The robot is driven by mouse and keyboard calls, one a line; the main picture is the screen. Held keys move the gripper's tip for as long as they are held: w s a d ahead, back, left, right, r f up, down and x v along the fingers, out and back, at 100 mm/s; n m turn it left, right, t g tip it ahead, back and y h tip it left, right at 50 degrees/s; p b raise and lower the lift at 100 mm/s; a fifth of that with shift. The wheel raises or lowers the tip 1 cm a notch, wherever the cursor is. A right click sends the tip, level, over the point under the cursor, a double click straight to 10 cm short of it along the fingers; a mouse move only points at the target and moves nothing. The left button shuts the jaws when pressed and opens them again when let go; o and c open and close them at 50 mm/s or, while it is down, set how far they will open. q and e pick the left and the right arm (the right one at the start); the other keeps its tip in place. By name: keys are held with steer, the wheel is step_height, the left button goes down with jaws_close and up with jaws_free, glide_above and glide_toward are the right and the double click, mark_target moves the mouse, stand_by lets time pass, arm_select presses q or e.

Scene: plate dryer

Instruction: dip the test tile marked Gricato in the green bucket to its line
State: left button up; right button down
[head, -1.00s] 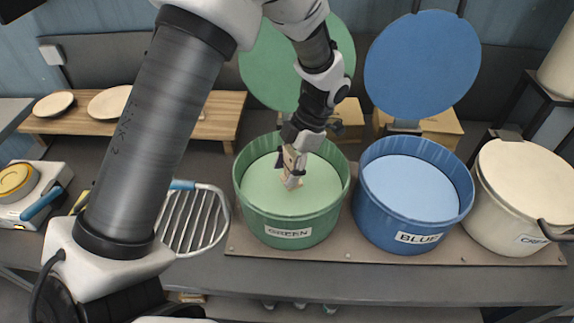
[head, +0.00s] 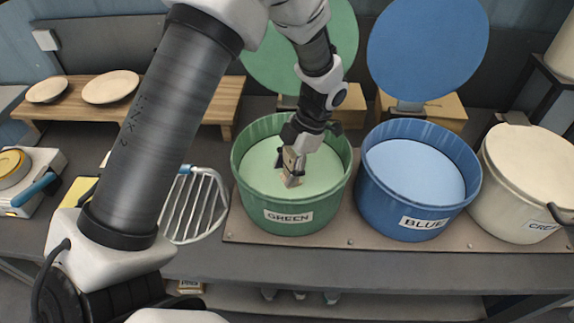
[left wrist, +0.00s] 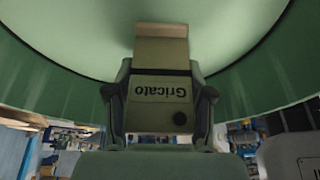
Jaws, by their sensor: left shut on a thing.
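The green bucket (head: 326,208), labelled GREEN, stands open in the head view, filled with pale green liquid (head: 322,172). My left gripper (head: 292,160) points down inside its rim, shut on the small tan test tile (head: 291,181). The tile's lower end is at or close to the liquid surface; I cannot tell how deep. In the left wrist view the tile (left wrist: 158,112) reads Gricato upside down, with a dark hole and a dark line across it. The part beyond the line (left wrist: 161,48) shows against the green liquid. My right gripper is not in view.
The blue bucket (head: 420,222) stands open to the right, then the closed cream bucket (head: 525,185). The green lid (head: 272,55) and blue lid (head: 427,45) stand raised behind. A wire rack (head: 207,205) lies left of the green bucket. A wooden shelf (head: 195,107) carries plates.

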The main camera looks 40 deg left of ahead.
arm_select(q)
steer(key=shift+f+b, duration=1.05)
steer(key=shift+f, duration=0.85)
steer(key=shift+f, duration=0.1)
steer(key=shift+f, duration=0.2)
step_height(320, 180, up, 14)
steer(key=p, duration=1)
steer(key=shift+r+p, duration=0.15)
steer(key=shift+p, duration=0.25)
stand_by(0.4)
stand_by(2.0)
